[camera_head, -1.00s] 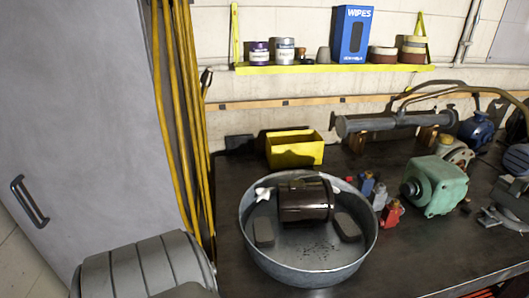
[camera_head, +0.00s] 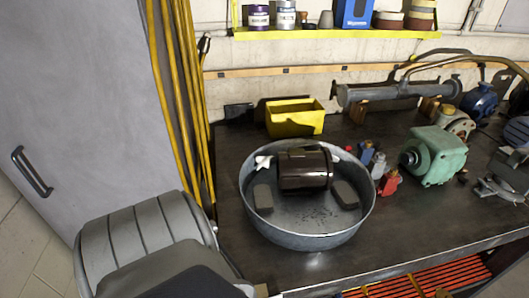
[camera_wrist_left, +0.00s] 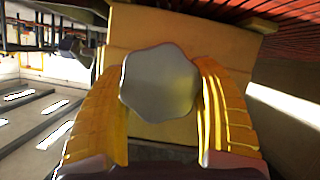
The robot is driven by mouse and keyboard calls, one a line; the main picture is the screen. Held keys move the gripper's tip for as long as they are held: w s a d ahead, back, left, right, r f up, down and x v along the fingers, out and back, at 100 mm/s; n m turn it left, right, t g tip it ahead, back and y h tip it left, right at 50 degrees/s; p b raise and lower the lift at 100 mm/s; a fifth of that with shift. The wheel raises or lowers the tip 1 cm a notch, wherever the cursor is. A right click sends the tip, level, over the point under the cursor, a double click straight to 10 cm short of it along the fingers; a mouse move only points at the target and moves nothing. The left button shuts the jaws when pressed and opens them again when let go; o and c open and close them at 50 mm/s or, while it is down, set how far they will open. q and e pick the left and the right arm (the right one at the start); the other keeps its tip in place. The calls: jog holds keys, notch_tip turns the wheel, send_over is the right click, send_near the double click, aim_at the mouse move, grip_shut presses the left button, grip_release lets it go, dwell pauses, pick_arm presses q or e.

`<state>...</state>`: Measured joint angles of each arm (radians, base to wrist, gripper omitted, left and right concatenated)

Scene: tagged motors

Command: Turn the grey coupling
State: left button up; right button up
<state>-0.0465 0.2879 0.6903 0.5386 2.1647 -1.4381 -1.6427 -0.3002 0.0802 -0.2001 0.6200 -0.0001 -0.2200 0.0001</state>
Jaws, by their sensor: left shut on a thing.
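The grey coupling (camera_wrist_left: 160,82) shows in the left wrist view as a smooth, wavy-edged grey disc in front of a yellowish block (camera_wrist_left: 215,38). My left gripper (camera_wrist_left: 161,95) has its two yellow fingers on either side of the coupling and is shut on it. The coupling's back and its joint with the block are hidden. The head view shows neither the coupling nor the left gripper, only my grey arm at the lower left. My right gripper is in neither view.
A red slatted surface (camera_wrist_left: 215,10) lies close behind the block. In the head view, a metal basin (camera_head: 310,235) holding a dark motor (camera_head: 305,168) stands on the dark bench (camera_head: 400,240). A green motor (camera_head: 433,155) and a yellow bin (camera_head: 294,118) stand nearby.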

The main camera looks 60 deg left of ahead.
pick_arm(q)
jog(key=shift+s, duration=0.1)
jog(key=shift+c, duration=0.2)
jog(key=o, duration=1.3)
jog(key=shift+h, duration=0.3)
jog(key=v, duration=1.2)
jog(key=shift+r, duration=0.1)
